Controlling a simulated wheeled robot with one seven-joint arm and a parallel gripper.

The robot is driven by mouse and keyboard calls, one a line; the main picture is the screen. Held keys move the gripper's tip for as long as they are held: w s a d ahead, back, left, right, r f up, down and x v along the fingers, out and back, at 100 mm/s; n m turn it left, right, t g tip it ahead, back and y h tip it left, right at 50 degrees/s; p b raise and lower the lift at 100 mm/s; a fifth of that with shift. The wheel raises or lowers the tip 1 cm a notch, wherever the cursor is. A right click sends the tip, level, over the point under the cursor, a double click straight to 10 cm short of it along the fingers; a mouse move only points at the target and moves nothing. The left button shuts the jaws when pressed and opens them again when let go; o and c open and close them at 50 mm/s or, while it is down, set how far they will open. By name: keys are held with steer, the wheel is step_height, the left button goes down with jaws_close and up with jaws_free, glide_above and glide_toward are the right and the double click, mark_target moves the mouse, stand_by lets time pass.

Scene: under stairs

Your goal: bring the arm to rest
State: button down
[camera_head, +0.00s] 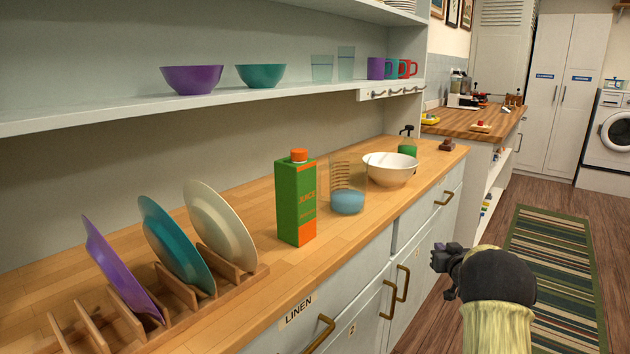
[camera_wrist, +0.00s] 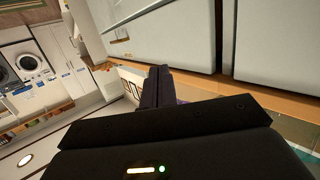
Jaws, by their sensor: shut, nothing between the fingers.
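My gripper (camera_head: 438,257) is in the head view at the lower right, in front of the drawer fronts and over the floor. It is clear of the worktop. In the wrist view my gripper (camera_wrist: 158,72) shows its dark fingers together with nothing between them. Part of my arm in the head view is covered by a pale yellow sleeve and a dark rounded joint. The wrist picture is tilted, with cabinet fronts (camera_wrist: 170,35) close by at the top.
The wooden worktop (camera_head: 262,215) holds a plate rack (camera_head: 262,270), a green juice carton (camera_head: 296,200), a clear jug (camera_head: 347,200) and a white bowl (camera_head: 391,170). Cabinet handles (camera_head: 403,283) stick out near my gripper. A striped rug (camera_head: 550,260) lies on the open floor to the right.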

steer(key=s+a+f+g, duration=0.2)
steer(key=s+a+g, duration=0.35)
steer(key=s, duration=0.95)
steer(key=s+a+f+g, duration=0.3)
steer(key=s+a, duration=0.6)
steer(key=s, duration=0.5)
steer(key=s+a+f+g, duration=0.2)
steer(key=s+a+g, duration=0.4)
steer(key=s, duration=0.9)
step_height(320, 180, up, 36)
steer(key=t+p, duration=0.1)
steer(key=p, duration=3.5)
steer(key=shift+w+a, duration=0.35)
